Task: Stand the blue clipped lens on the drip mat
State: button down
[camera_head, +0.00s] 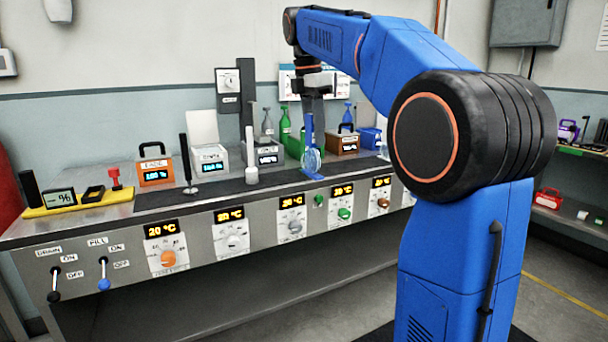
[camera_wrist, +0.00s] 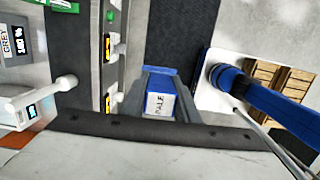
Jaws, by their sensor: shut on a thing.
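The blue clipped lens (camera_head: 313,160) shows in the head view as a clear round disc with a blue clip above it and a blue foot below. It is upright over the dark drip mat (camera_head: 218,193), its foot at or just above the mat; I cannot tell whether they touch. My gripper (camera_head: 312,108) points down and is shut on the top of the blue clip. In the wrist view, the blue clip with a pale label (camera_wrist: 160,103) sits between my fingers, and the dark mat (camera_wrist: 182,30) runs beyond it.
Several boxy modules with displays, such as an orange one (camera_head: 156,171), stand behind the mat. A grey post (camera_head: 251,160) and a black post (camera_head: 186,160) rise from the mat to the left. A yellow tray (camera_head: 85,208) holds small items at the far left.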

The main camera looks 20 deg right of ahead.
aim_at(290, 176)
jog(key=i+l, duration=0.15)
jog(key=i, duration=0.3)
jog(key=i+l, duration=0.1)
jog(key=i, duration=0.4)
